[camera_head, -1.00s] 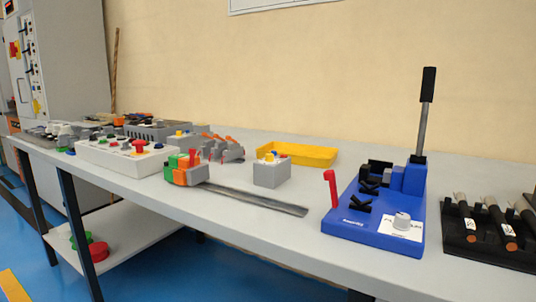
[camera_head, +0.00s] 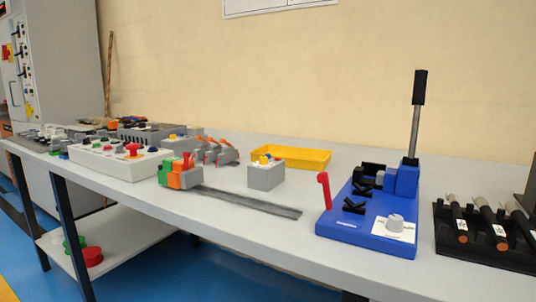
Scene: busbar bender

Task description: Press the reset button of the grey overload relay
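A small grey box-shaped device (camera_head: 265,176) stands upright on the table, a little right of the picture's middle-left. It has a yellow part and a small blue part on top, and looks like the grey overload relay. Its top details are too small to tell which part is the reset button. Neither of my grippers shows in the head view, and nothing touches the device.
A grey rail (camera_head: 250,202) with orange and green terminal blocks (camera_head: 181,173) lies in front. A yellow tray (camera_head: 291,157) stands behind. A blue bender (camera_head: 367,230) with an upright lever is to the right, beside a black rack (camera_head: 485,245). A white control box (camera_head: 118,163) is left.

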